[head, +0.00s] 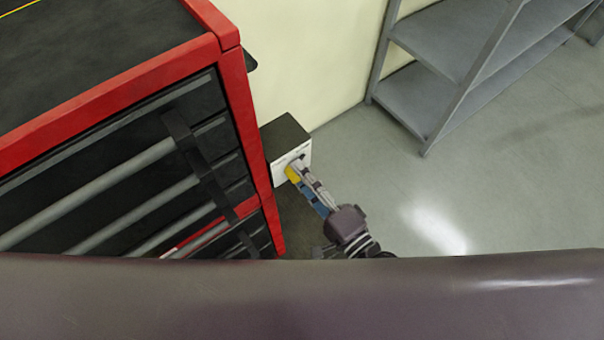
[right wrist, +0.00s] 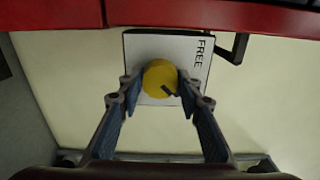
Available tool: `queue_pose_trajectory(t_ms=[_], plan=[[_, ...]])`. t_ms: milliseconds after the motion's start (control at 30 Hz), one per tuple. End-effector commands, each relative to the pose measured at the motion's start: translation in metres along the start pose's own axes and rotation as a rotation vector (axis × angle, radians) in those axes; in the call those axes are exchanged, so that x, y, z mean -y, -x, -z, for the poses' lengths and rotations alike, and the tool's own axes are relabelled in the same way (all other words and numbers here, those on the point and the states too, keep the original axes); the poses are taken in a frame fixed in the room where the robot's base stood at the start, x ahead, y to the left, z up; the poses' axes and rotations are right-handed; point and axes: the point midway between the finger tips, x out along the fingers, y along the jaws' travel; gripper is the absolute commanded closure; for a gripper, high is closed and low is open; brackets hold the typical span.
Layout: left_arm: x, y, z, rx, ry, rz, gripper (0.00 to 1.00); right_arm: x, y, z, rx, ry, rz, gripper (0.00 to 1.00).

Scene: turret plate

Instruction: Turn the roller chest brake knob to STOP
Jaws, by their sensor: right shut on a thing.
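The yellow round brake knob (right wrist: 158,76) sits on a white plate (right wrist: 202,80) in the right wrist view. A dark pointer mark on the knob points to the lower right of that picture. The word FREE is printed sideways along the plate's upper right; no STOP label can be read. In the head view the knob (head: 291,174) is on the front of a dark-topped box (head: 285,135) beside the red and black roller chest (head: 232,110). My right gripper (right wrist: 160,86) is shut on the knob, one blue-padded finger on each side. My left gripper is out of view.
The chest's drawers with long grey handles (head: 110,185) and a dark vertical strap stand left of my right arm. A grey metal shelf (head: 440,60) stands at the upper right against a cream wall (head: 310,50). The floor (head: 480,170) to the right is clear.

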Motion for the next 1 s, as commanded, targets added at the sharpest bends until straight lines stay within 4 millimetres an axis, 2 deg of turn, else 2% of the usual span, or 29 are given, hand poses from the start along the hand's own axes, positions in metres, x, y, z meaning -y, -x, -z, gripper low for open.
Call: queue_pose_trajectory(t_ms=[67,100,267,533,633,767,1000], plan=[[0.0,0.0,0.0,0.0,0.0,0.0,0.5,0.003,-0.001,-0.002,0.002,-0.004,0.005,0.92],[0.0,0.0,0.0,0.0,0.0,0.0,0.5,0.003,-0.001,-0.002,0.002,-0.004,0.006,0.66],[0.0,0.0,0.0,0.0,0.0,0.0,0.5,0.002,-0.001,-0.001,0.001,-0.003,0.005,0.5],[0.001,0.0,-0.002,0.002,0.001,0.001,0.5,0.001,0.001,-0.001,0.0,-0.001,0.002,0.5],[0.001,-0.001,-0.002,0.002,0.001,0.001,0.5,0.0,0.007,-0.001,0.0,-0.001,0.001,0.5],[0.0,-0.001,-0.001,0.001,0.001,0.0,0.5,-0.001,0.028,-0.001,0.002,-0.001,-0.003,0.5],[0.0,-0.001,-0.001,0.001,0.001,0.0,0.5,0.0,0.08,-0.002,0.003,-0.001,-0.004,0.5]])
